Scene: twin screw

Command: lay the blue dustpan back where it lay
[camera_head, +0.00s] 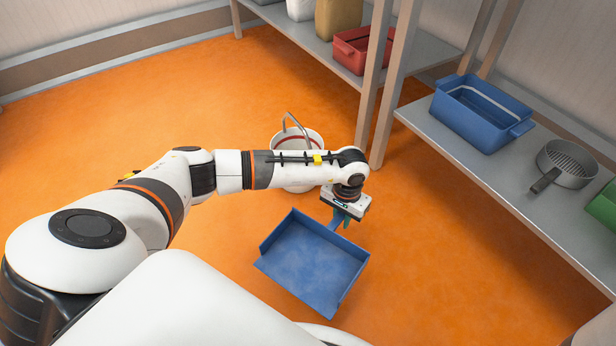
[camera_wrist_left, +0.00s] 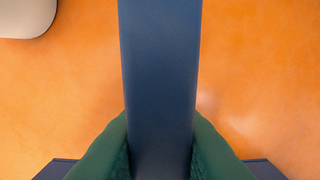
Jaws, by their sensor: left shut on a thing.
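The blue dustpan (camera_head: 312,264) shows in the head view in front of me, its open pan facing up. My left gripper (camera_head: 342,217) is at the dustpan's handle, at the pan's far right side. In the left wrist view the blue handle (camera_wrist_left: 158,80) runs down between the green fingers of my left gripper (camera_wrist_left: 160,150), which are shut on it. Whether the pan touches the orange floor or hangs just above it, I cannot tell. My right gripper is in neither view.
A white bucket (camera_head: 297,182) with a raised handle stands on the orange floor (camera_head: 420,270) behind my left forearm. Shelves at the back and right hold a red bin (camera_head: 352,50), a blue bin (camera_head: 482,112), a strainer pan (camera_head: 566,165) and a green bin (camera_head: 604,207). The floor right of the dustpan is clear.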

